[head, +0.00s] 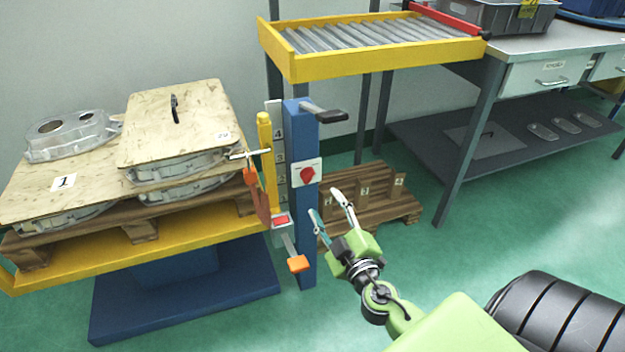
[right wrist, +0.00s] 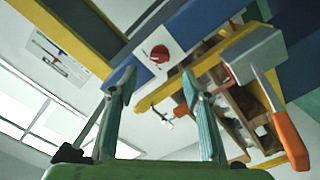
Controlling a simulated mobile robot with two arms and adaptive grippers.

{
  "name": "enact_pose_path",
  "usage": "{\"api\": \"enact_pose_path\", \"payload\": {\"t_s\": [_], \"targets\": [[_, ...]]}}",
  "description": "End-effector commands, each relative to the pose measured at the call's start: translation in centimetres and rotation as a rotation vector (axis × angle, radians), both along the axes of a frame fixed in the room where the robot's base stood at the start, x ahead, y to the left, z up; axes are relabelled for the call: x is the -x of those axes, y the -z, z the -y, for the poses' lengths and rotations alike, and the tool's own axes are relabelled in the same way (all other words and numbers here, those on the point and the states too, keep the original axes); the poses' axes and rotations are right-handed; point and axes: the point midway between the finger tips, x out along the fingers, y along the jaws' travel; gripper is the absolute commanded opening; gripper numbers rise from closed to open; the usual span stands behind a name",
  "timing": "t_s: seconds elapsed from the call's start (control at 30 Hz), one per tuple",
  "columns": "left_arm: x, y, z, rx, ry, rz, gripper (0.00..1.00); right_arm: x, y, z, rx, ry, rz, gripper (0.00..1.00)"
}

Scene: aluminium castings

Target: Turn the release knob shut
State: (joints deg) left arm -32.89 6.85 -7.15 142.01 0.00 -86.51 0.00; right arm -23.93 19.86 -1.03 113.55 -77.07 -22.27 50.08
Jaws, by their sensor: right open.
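The red release knob (head: 307,174) sits on a white plate on the front of the blue post (head: 300,235). In the right wrist view the knob (right wrist: 158,54) shows beyond the fingertips, roughly between them. My right gripper (head: 325,203) is open and empty, its two fingers apart and pointing up toward the post, a little below and right of the knob in the head view. In the right wrist view the open fingers (right wrist: 159,82) appear clear of the knob. The knob's exact turn is too small to tell. My left gripper is not in view.
The yellow lift table (head: 190,252) with castings is left; a roller conveyor (head: 380,58) is above right.

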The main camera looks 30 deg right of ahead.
Motion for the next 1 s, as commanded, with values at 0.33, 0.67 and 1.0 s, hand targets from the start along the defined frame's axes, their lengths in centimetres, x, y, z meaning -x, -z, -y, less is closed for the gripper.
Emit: {"api": "enact_pose_path", "payload": {"t_s": [0.33, 0.67, 1.0], "targets": [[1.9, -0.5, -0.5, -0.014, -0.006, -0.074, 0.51, -7.0, -0.2, 1.7, 0.002, 0.0, 0.003, 0.44], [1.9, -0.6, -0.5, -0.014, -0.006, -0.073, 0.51, -9.8, 0.0, 2.4, 0.0, 0.0, 0.0, 0.44], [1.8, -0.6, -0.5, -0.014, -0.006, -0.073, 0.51, -9.8, 0.0, 2.4, 0.0, 0.001, -0.001, 0.26]]}}
